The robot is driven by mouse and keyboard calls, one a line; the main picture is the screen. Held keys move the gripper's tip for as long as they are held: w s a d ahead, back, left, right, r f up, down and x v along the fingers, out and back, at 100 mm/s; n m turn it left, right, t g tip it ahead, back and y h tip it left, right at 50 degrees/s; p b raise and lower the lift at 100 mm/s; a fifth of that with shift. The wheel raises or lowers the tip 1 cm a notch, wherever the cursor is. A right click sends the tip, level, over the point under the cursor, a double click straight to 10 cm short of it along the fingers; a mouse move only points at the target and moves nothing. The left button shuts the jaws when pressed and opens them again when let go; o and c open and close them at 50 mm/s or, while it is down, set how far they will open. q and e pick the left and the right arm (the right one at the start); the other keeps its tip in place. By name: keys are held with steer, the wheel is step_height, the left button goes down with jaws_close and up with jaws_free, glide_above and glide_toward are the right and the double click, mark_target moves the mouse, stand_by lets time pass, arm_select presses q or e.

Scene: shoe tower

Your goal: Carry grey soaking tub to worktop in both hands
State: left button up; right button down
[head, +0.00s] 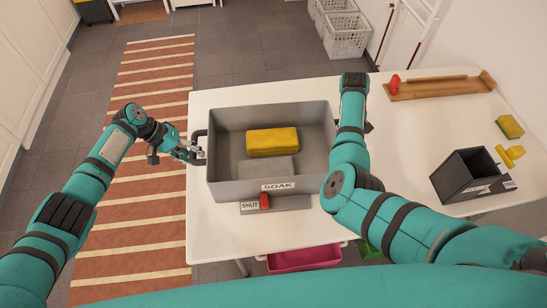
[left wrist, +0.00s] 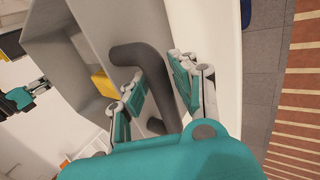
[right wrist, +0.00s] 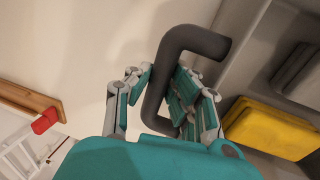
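The grey soaking tub (head: 228,182), marked SOAK, sits flat on the white table. It holds a yellow block (head: 272,142) and a grey block (head: 268,168). My left gripper (head: 196,152) is at the dark left handle (head: 203,147). In the left wrist view its fingers (left wrist: 160,80) lie close on both sides of the handle bar (left wrist: 155,68), one between bar and tub wall. In the right wrist view my right gripper (right wrist: 161,88) has its fingers close on both sides of the right handle (right wrist: 190,40). My right arm hides that handle in the head view.
On the white table (head: 410,140), right of the tub, are a wooden tray (head: 440,88), a dark open box (head: 470,178) and a sponge (head: 509,126). A SHUT plate with a red knob (head: 265,201) is at the tub's front. A pink basin (head: 303,259) is below the table's front edge.

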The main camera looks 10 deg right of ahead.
arm_select(q)
jaws_close()
